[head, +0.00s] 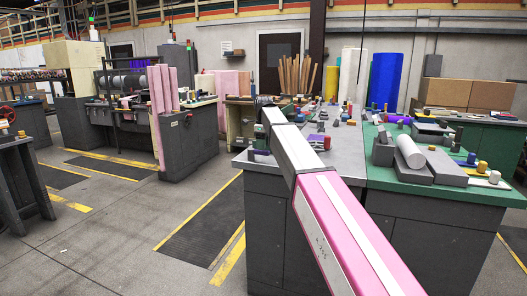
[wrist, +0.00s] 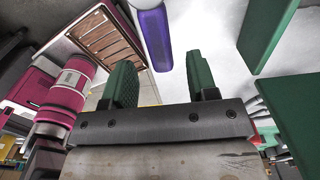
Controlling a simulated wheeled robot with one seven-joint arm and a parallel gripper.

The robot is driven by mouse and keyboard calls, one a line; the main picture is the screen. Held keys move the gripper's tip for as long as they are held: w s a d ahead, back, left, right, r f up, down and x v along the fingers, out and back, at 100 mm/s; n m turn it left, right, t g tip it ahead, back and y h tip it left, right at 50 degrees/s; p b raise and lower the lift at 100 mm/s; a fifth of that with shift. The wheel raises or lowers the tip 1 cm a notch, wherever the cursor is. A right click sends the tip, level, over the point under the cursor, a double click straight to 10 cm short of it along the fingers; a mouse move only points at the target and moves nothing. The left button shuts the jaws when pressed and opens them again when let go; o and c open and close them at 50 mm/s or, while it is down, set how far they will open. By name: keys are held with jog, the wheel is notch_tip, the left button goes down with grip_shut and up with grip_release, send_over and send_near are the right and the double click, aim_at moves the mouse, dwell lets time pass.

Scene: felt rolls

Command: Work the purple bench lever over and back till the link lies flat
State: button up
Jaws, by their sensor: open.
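My gripper (wrist: 160,82) is open in the wrist view, its two green fingers apart with nothing between them. A rounded purple bar (wrist: 153,38), which looks like the lever, lies beyond the fingertips. It lines up with the gap between them, and I see no contact. In the head view my arm reaches over the grey bench top (head: 345,158), and I cannot make out the fingers there. I cannot pick out the link in either view.
A green bench top (head: 398,178) on the right holds a white roll (head: 409,151) and several small coloured parts. Green slabs (wrist: 262,35) stand to the right of my gripper in the wrist view. Open floor (head: 130,235) lies left of the bench.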

jog(key=shift+f, duration=1.55)
grip_shut()
